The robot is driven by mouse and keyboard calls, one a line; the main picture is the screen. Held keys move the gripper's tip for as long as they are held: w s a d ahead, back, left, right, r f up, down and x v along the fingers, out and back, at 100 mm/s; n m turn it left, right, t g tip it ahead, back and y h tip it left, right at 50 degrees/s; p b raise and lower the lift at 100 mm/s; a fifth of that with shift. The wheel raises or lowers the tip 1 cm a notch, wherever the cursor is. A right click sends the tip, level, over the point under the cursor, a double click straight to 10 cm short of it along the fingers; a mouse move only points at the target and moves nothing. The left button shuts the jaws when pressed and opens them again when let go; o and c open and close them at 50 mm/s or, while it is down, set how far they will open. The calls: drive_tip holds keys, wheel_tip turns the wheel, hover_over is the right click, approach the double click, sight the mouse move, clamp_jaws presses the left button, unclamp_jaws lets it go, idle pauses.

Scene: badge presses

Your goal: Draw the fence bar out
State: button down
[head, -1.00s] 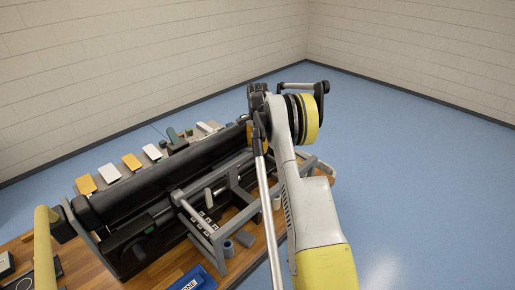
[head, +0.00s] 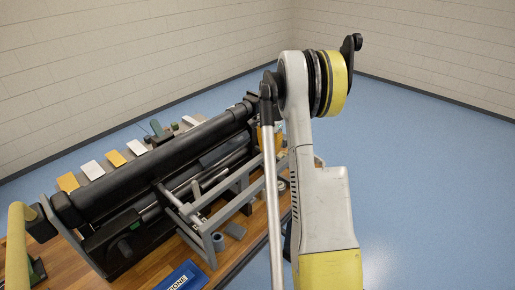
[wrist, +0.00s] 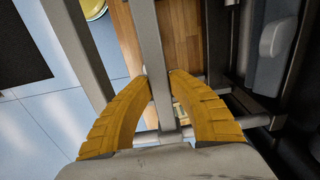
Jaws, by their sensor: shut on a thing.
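The press (head: 140,175) is a long dark machine with a black roller, lying across the wooden bench in the head view. A grey frame of bars (head: 212,222) stands along its near side. In the wrist view my gripper (wrist: 160,77) has its two ridged yellow fingers closed on either side of a long grey bar, which I take for the fence bar (wrist: 150,40). The bar runs from the top edge down between the fingertips. Other grey bars cross behind and beside it. In the head view my arm hides most of the gripper and its grip.
Yellow and white cards (head: 116,158) lie behind the press. Open blue floor (head: 420,190) lies to the right.

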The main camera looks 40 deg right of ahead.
drive_tip(key=shift+s, duration=0.3)
drive_tip(key=c, duration=1.2)
unclamp_jaws()
drive_tip(key=shift+c, duration=0.2)
